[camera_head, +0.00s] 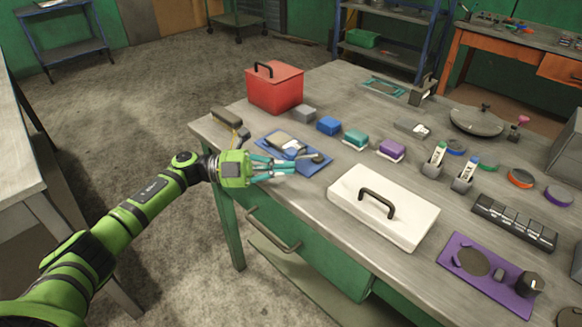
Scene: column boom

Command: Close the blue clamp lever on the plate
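A blue plate (312,168) lies near the left front edge of the workbench. A grey block-like part (279,140) and a dark round knob (318,158) sit on it. My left gripper (291,169), green with teal fingers, reaches in from the left over the plate's front edge. Its fingers point right, look apart, and hold nothing that I can see. They hide part of the plate. My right gripper is out of view.
A white lidded box (410,228) with a dark handle stands right of the plate. A red box (275,90) stands behind it. Small blue, teal and purple blocks line the bench behind. A purple plate (499,290) with a dark knob lies at the front right.

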